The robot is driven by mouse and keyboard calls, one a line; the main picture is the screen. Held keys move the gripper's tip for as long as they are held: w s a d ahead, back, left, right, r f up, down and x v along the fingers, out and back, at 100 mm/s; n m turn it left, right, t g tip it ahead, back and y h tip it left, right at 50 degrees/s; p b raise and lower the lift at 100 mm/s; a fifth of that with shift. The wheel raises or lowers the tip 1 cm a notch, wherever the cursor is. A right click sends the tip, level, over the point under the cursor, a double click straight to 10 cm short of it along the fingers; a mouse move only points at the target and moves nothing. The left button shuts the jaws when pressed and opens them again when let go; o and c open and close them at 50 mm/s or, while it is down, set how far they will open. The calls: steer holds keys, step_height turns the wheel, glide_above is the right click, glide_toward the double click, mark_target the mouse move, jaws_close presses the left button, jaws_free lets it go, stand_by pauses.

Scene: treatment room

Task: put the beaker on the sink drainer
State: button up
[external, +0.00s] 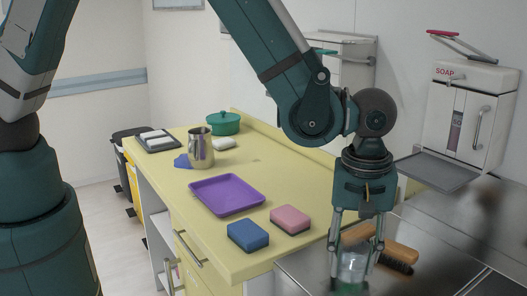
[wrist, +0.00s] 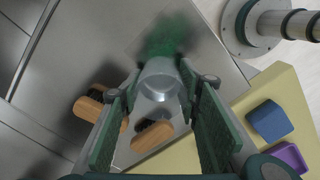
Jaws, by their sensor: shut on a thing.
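A clear glass beaker (external: 351,268) is between the two fingers of my gripper (external: 352,258), at the lower right of the external view. My gripper is shut on it. In the wrist view the beaker (wrist: 158,80) shows round and pale between the green finger pads. The sink drainer (external: 300,270) is a shiny steel surface, and the beaker is over it. I cannot tell whether the beaker's base touches the steel. In the wrist view the drainer (wrist: 90,45) shows a blurred green reflection just beyond the beaker.
A wooden brush (external: 400,249) lies on the steel close behind my gripper. A blue sponge (external: 248,236), a pink sponge (external: 290,219), a purple tray (external: 227,195) and a metal jug (external: 200,148) are on the yellow counter. A soap dispenser (external: 463,114) hangs on the wall.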

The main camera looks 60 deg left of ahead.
steer(key=shift+f, duration=0.15)
steer(key=o, duration=0.9)
steer(key=shift+o, duration=0.2)
steer(key=shift+r, duration=0.2)
step_height(320, 180, up, 12)
stand_by(0.4)
stand_by(0.5)
